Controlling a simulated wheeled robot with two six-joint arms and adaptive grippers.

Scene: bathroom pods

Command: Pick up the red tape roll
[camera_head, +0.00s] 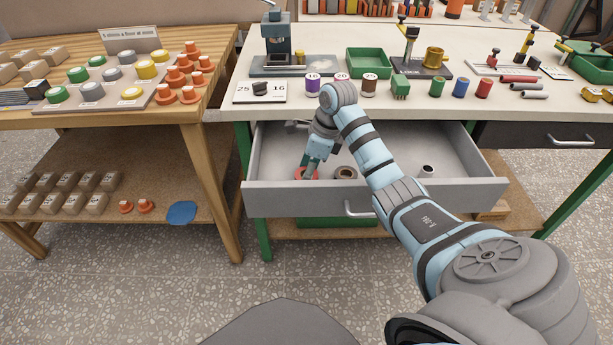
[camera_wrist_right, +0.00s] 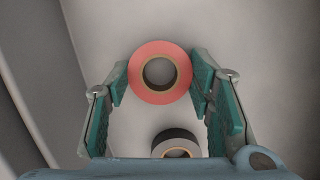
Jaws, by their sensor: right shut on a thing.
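The red tape roll (camera_wrist_right: 160,54) lies in the open grey drawer, between the fingers of my right gripper (camera_wrist_right: 160,82). The fingers are shut on its outer sides in the right wrist view. In the head view the red tape roll (camera_head: 307,174) shows at the drawer's left part, partly hidden by my right gripper (camera_head: 312,168), which reaches down into the drawer. I cannot tell whether the roll is off the drawer floor. My left gripper is not in view.
A dark tape roll (camera_head: 345,173) lies in the drawer beside the red one, also in the right wrist view (camera_wrist_right: 176,143). A small grey cylinder (camera_head: 426,171) stands further right. The drawer front (camera_head: 290,200) and the cluttered bench top (camera_head: 520,105) bound the space.

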